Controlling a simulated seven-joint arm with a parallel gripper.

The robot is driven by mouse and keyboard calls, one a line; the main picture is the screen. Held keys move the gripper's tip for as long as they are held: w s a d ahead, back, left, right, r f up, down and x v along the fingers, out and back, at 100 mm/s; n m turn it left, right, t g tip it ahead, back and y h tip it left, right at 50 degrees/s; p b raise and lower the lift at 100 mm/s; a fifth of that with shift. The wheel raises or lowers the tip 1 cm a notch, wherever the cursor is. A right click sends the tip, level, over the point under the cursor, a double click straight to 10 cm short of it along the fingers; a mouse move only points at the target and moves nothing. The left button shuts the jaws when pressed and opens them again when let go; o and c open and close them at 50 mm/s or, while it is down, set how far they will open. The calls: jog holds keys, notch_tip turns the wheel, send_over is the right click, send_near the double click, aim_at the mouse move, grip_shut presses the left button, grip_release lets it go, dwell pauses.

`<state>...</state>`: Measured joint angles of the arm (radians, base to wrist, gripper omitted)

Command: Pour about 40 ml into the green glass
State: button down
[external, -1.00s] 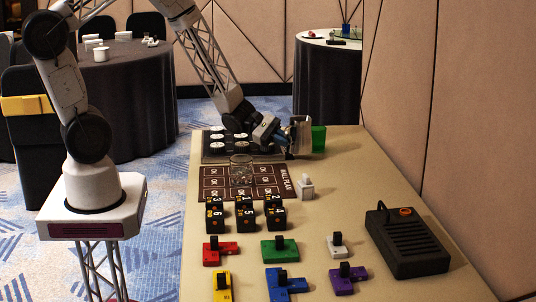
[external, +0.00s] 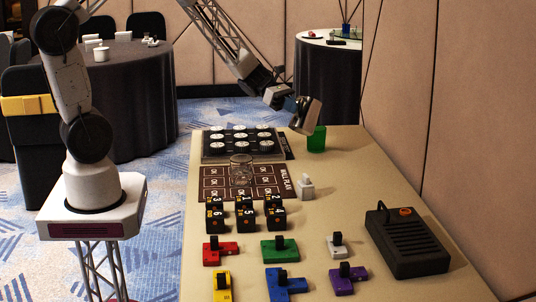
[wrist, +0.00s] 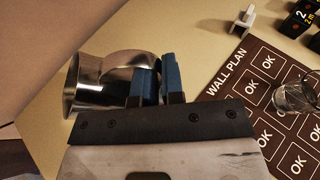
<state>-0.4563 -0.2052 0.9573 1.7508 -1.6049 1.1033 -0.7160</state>
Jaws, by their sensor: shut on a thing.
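The green glass (external: 317,140) stands on the table near its far right edge. My gripper (external: 290,103) is shut on a shiny metal cup (external: 307,116) and holds it above and just left of the green glass, tilted. In the wrist view the metal cup (wrist: 105,80) lies between the blue fingers (wrist: 160,80), with its flared rim to the left. Its contents are hidden, and no stream shows. The green glass is not seen in the wrist view.
A clear glass (external: 241,170) stands on the brown WALL PLAN board (external: 210,190). Behind it is a dark tray (external: 215,152) with several white discs. A small white block (external: 306,187), black numbered cubes (external: 245,215), coloured pieces and a black box (external: 405,245) stand nearer the front.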

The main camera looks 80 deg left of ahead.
aim_at(303, 102)
jog(key=shift+w+a+r+n+g+h, duration=0.45)
jog(key=shift+w+a+n, duration=0.3)
jog(key=shift+n, duration=0.35)
jog(key=shift+w+a+r+n+g+h, duration=0.15)
jog(key=shift+w+a+r+n+h, duration=0.15)
jog(key=shift+r+n, duration=0.15)
jog(key=shift+w+a+r+n+g+h, duration=0.15)
jog(key=shift+a+r+n+h, duration=0.1)
jog(key=shift+r+n, duration=0.2)
jog(key=shift+w+a+n, duration=0.35)
jog(key=shift+n, duration=0.05)
jog(key=shift+w+a+f+n+g+h, duration=0.1)
jog(key=shift+w+a+n+g+h, duration=0.2)
jog(key=shift+n+h, duration=0.2)
jog(key=shift+s+d, duration=0.6)
jog(key=shift+w+a+r+n+h+b, duration=0.3)
jog(key=shift+w+a+r+n+b, duration=0.1)
jog(key=shift+n, duration=0.4)
dwell(0.6)
